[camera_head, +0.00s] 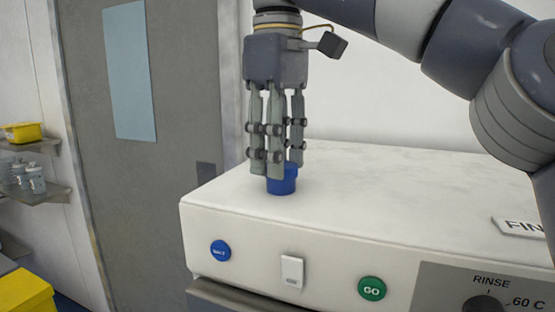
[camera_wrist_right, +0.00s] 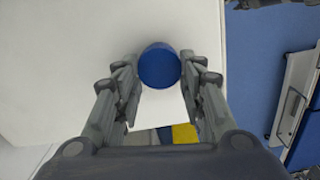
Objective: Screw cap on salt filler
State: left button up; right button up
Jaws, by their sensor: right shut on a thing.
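A blue round cap (camera_head: 282,181) is at the top of the white machine (camera_head: 390,195), near its front left corner. My right gripper (camera_head: 276,170) points straight down with its fingers around the cap. In the right wrist view the cap (camera_wrist_right: 160,66) sits between the two finger sets of my right gripper (camera_wrist_right: 160,72), which is shut on it. Whether the cap rests on the surface or is held just above it is hard to tell. No salt filler opening shows in either view. My left gripper is not in view.
The machine's front has a blue button (camera_head: 220,250), a white switch (camera_head: 292,271), a green GO button (camera_head: 372,288) and a rinse dial (camera_head: 485,304). A yellow bin (camera_head: 26,294) stands at the lower left.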

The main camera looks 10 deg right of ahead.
jog(key=shift+m, duration=0.4)
grip_shut()
jog(key=o, duration=1.2)
grip_release()
jog(key=shift+o, duration=0.2)
